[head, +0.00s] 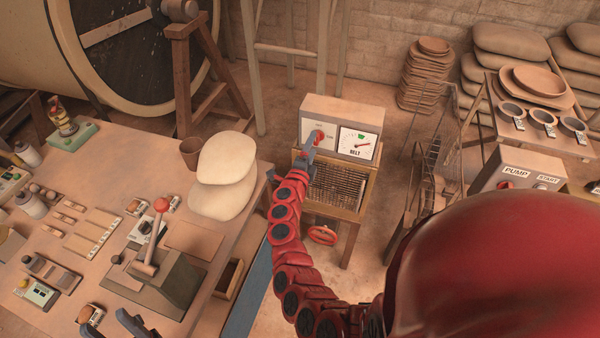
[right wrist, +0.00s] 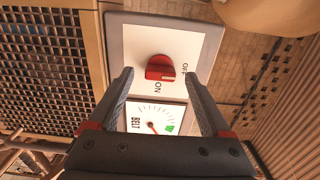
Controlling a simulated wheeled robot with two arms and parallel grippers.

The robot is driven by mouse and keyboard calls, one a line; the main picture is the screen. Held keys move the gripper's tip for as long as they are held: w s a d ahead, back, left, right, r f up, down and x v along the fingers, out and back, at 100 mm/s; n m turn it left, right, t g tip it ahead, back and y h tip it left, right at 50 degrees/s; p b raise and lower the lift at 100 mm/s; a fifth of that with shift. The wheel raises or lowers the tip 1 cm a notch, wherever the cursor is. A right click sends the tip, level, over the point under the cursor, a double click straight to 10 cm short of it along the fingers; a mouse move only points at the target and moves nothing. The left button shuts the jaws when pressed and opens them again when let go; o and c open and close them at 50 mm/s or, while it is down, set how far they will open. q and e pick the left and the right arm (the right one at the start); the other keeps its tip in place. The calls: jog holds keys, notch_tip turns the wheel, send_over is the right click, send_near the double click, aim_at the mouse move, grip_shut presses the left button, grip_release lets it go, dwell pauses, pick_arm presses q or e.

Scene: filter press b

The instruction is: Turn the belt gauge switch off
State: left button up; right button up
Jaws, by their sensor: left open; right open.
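The belt gauge box (head: 346,107) stands on a wooden stand and carries a white dial marked BELT (head: 357,145). Left of the dial is the red switch knob (head: 318,135). In the right wrist view the knob (right wrist: 160,68) sits on a white plate with the words OFF and ON; its pale mark is on the side near ON. My right gripper (right wrist: 158,76) is open, with its fingers on either side of the knob and gaps visible. In the head view my right gripper (head: 309,150) partly covers the switch. My left gripper (head: 128,322) is open over the workbench.
A PUMP panel (head: 515,170) is at right.

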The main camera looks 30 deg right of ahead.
jog(key=b+v, duration=0.3)
jog(key=v, duration=1.2)
jog(key=shift+b, duration=0.35)
